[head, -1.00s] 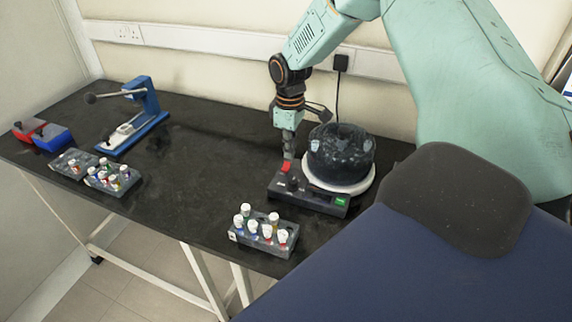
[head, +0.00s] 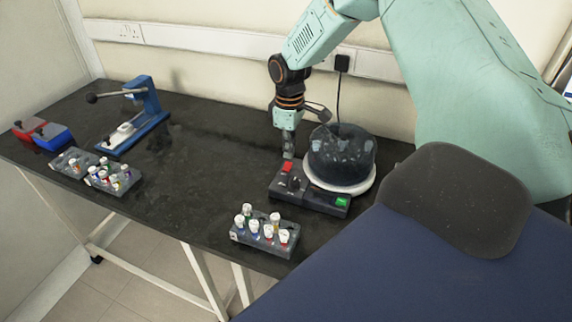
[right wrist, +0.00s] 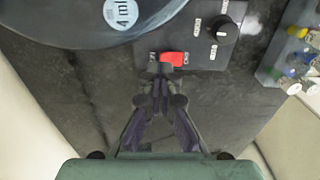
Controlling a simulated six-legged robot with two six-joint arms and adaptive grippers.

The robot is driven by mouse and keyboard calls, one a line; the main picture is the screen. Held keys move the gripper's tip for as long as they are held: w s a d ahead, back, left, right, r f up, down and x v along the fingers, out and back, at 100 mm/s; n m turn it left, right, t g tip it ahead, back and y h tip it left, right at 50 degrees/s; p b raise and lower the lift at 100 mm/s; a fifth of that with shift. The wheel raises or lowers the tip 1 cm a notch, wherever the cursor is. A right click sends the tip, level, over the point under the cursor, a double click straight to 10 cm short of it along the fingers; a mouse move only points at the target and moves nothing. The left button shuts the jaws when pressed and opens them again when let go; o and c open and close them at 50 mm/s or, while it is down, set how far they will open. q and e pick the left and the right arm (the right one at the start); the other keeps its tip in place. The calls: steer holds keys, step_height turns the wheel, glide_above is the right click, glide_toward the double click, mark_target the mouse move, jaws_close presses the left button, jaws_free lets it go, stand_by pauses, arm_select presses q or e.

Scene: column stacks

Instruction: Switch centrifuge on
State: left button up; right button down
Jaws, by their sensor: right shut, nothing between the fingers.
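The centrifuge is a dark round bowl (head: 341,152) on a white ring, with a dark control box (head: 312,196) at its front left. The box carries a red switch (head: 287,167), a knob and a small green light or display (head: 341,202). My right gripper (head: 288,154) points down at the red switch, shut and empty. In the right wrist view, its fingertips (right wrist: 160,70) are at the near edge of the red switch (right wrist: 173,58) and overlap its left part; I cannot tell whether they touch. The knob (right wrist: 222,29) is right of the switch. My left gripper is not in view.
A rack of capped tubes (head: 264,239) stands in front of the control box. More racks (head: 116,181), a blue lever device (head: 148,104) and red and blue boxes (head: 53,136) are at the left. The black bench (head: 200,170) is clear between.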

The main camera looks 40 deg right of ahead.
steer(key=shift+d, duration=0.15)
steer(key=shift+f, duration=0.1)
steer(key=shift+f, duration=0.2)
stand_by(0.4)
steer(key=shift+f+b, duration=0.6)
steer(key=shift+f, duration=0.25)
stand_by(0.5)
steer(key=shift+r, duration=0.15)
steer(key=shift+r+p, duration=2.4)
steer(key=shift+p, duration=0.25)
